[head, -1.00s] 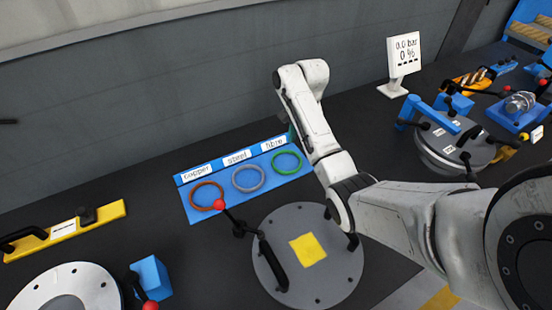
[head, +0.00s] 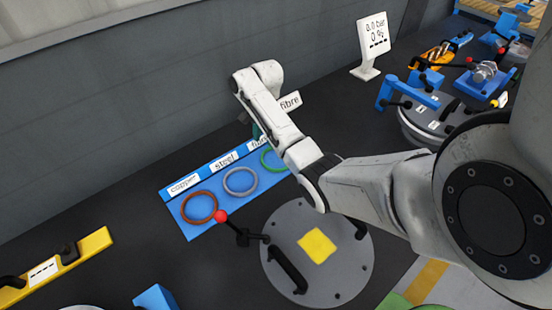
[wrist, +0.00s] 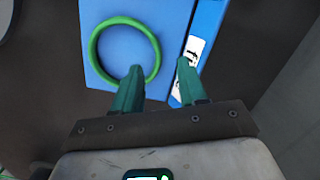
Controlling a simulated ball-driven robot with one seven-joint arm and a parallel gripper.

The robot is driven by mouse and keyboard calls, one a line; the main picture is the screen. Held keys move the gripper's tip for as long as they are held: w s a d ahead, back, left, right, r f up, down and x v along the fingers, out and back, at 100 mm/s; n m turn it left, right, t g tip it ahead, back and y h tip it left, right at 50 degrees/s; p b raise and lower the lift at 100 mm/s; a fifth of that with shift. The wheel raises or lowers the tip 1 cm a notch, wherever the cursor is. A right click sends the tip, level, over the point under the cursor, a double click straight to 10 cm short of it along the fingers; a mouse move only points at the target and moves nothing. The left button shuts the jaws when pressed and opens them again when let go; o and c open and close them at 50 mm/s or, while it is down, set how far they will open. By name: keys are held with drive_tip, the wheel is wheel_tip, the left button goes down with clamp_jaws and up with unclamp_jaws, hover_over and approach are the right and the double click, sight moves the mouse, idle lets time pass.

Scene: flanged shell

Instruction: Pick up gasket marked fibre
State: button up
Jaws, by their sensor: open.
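The fibre gasket is a green ring (wrist: 91,50) lying flat on a blue board (wrist: 174,22) in the wrist view. In the head view the green ring (head: 264,161) is partly hidden by my arm. The copper-brown ring (head: 199,208) and grey steel ring (head: 240,182) lie to its left on the same board. My gripper (wrist: 158,70) is open and empty. In the wrist view its left fingertip overlaps the inside of the ring and its right fingertip is outside, with the ring's right rim between them. I cannot tell the height gap.
A round grey plate with a yellow square (head: 318,246) and black handle lies in front of the board. A red-knobbed lever (head: 221,216) stands between them. A white readout (head: 373,40) stands behind.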

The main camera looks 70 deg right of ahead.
sight(264, 152)
drive_tip(key=f, duration=0.3)
drive_tip(key=a+f, duration=0.1)
drive_tip(key=shift+s+f+p, duration=0.1)
drive_tip(key=shift+f+p, duration=0.2)
drive_tip(key=shift+f, duration=0.1)
drive_tip(key=shift+c, duration=0.2)
clamp_jaws()
